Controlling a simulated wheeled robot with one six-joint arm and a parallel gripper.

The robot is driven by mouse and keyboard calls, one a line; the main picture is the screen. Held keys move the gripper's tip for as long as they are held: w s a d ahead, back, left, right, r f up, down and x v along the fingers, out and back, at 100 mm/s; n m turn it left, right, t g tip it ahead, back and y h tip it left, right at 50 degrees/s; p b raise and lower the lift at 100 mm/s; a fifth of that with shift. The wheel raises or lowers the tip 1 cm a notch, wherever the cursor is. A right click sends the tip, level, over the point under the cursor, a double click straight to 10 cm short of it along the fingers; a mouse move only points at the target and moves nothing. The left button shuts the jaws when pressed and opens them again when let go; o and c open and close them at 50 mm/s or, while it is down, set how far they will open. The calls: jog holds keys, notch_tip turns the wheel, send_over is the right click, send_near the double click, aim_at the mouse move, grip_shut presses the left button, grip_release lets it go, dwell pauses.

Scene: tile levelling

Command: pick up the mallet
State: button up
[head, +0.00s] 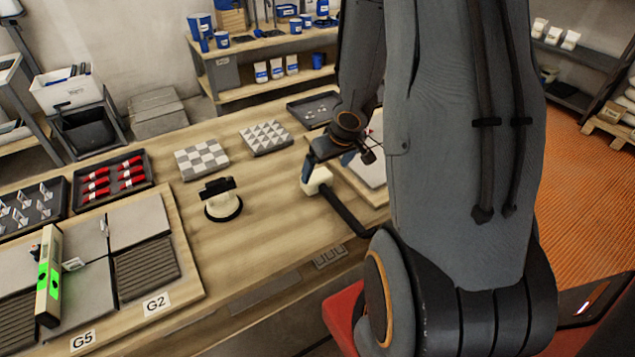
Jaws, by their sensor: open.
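The mallet (316,181) lies on the wooden workbench right of centre. It has a cream head and a dark handle that runs down and right toward the bench's front edge. My gripper (328,165) is open, directly over the mallet head in this view, with its bluish fingertips pointing down. One finger overlaps the head's left side in the picture. I cannot tell whether the fingers touch the mallet. My arm covers much of the right side and hides part of the bench there.
A black-handled suction cup (223,204) stands left of the mallet. Two patterned tile samples (202,159) lie behind it. A green-and-white level (48,275) rests on grey tiles at left. A tray of red-handled tools (112,184) is farther back. The bench between suction cup and mallet is clear.

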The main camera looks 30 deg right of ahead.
aim_at(319, 177)
jog(key=b+x, duration=0.1)
jog(key=x, duration=0.1)
jog(key=b+x, duration=0.1)
jog(key=x, duration=0.2)
jog(key=a+b+x, duration=0.1)
jog(key=x, duration=0.1)
jog(key=shift+w+f+b, duration=0.25)
jog(key=shift+w+b, duration=0.15)
jog(key=shift+r, duration=0.15)
jog(key=c, duration=1.6)
